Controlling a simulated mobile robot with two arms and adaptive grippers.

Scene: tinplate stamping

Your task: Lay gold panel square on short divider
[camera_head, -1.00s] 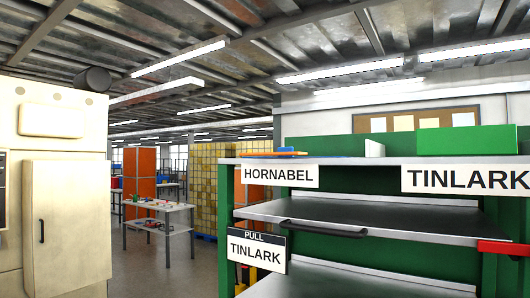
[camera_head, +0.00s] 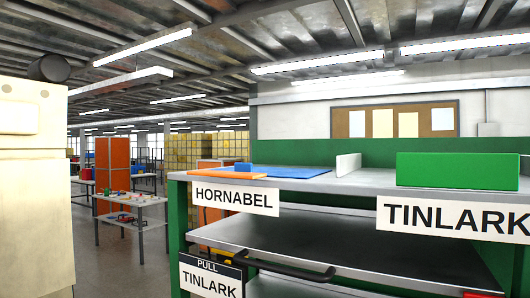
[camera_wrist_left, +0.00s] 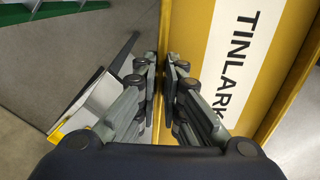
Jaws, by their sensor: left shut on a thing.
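In the left wrist view my left gripper (camera_wrist_left: 161,68) is shut on a gold panel (camera_wrist_left: 187,40). The panel's face runs down the right side of the fingers and carries a white label reading TINLARK. Neither gripper shows in the head view. A small white upright divider (camera_head: 348,164) stands on the top shelf of the rack, between a flat blue sheet and a green block; I cannot tell whether it is the short divider. My right gripper is not in view.
The rack's top shelf (camera_head: 365,187) carries a blue sheet (camera_head: 292,173), an orange sheet (camera_head: 215,175), a small blue block (camera_head: 243,169) and a green block (camera_head: 457,170). A dark lower shelf (camera_head: 345,243) has a black handle (camera_head: 285,270). A cream cabinet (camera_head: 35,200) stands left.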

